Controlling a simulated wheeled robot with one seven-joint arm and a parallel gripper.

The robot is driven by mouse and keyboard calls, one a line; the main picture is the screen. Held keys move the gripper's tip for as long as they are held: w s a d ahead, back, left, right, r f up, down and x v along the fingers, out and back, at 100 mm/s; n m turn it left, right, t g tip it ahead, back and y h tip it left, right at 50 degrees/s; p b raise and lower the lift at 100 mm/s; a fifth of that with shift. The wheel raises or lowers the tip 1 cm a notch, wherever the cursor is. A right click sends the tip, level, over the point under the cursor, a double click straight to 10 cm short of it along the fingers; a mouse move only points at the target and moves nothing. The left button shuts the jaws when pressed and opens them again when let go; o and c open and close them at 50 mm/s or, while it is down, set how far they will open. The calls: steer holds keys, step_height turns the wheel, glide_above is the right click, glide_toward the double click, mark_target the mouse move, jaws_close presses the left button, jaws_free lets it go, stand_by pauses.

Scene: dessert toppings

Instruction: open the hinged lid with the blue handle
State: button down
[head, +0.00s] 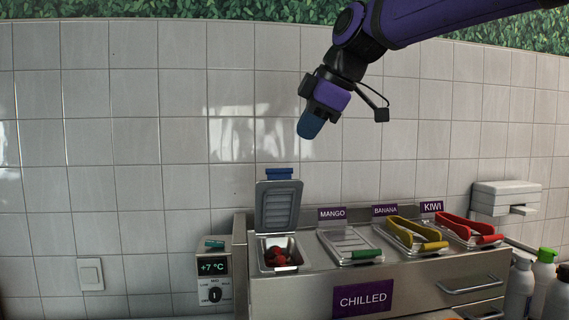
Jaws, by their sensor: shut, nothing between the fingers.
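The hinged lid (279,206) stands upright at the back of the leftmost bin (278,264) of the chilled counter. Its blue handle (279,175) is at the top edge. The bin lies uncovered, with red fruit (276,256) inside. My gripper (309,128) is shut and empty, pointing down, well above and to the right of the lid. It touches nothing.
A temperature control box (213,277) stands at left. Bottles (521,290) stand at right. The tiled wall is behind.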

glide_toward(275, 179)
step_height(275, 179, down, 5)
steer(key=s+a, duration=0.2)
steer(key=w, duration=0.4)
steer(key=shift+a, duration=0.4)
steer(key=shift+w+r, duration=0.1)
steer(key=w+a+r+g, duration=0.2)
steer(key=w, duration=0.7)
steer(key=shift+r+m+h, duration=0.3)
steer(key=shift+a, duration=0.1)
